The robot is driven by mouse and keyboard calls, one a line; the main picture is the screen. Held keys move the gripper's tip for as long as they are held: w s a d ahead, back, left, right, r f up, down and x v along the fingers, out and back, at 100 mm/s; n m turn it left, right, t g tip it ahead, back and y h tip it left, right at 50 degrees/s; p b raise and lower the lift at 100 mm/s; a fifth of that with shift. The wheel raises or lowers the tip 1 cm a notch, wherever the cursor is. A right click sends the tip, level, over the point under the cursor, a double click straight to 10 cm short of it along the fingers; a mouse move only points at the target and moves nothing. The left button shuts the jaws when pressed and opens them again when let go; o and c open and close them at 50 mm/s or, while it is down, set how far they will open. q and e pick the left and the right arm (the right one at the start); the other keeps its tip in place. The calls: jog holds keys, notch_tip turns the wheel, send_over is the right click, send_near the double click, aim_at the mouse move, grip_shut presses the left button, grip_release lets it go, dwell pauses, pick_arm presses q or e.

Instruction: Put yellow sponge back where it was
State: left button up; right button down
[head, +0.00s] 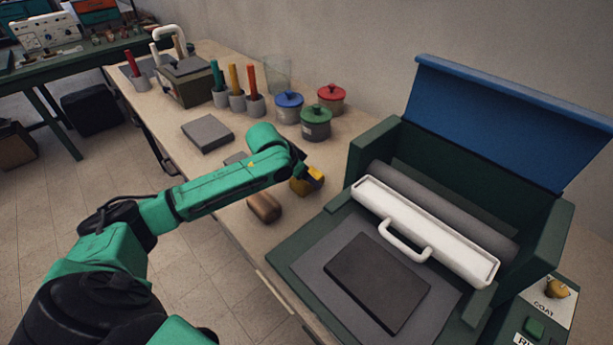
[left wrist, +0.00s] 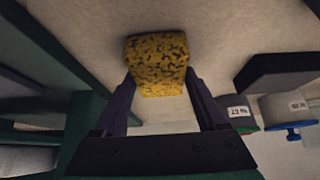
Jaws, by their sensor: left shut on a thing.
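The yellow sponge (head: 300,187) is at my left gripper (head: 309,176), over the bench between the brown block and the dark green machine. In the left wrist view the sponge (left wrist: 157,63) is a mottled yellow block between the two fingers of my left gripper (left wrist: 160,82), which is shut on it. The bench surface lies close by; I cannot tell whether the sponge touches it. Part of the sponge is hidden by the gripper in the head view. My right gripper is not in view.
A brown block (head: 264,208) lies just left of the sponge. A green-lidded pot (head: 316,124), a blue-lidded pot (head: 288,108) and a red-lidded pot (head: 331,98) stand behind. The dark green machine (head: 372,150), with a raised blue lid (head: 510,115), borders the right. A grey slab (head: 207,133) lies farther left.

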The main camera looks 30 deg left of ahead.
pick_arm(q)
jog(key=o, duration=1.2)
jog(key=shift+o, duration=0.2)
jog(key=v, duration=1.2)
jog(key=shift+b, duration=0.3)
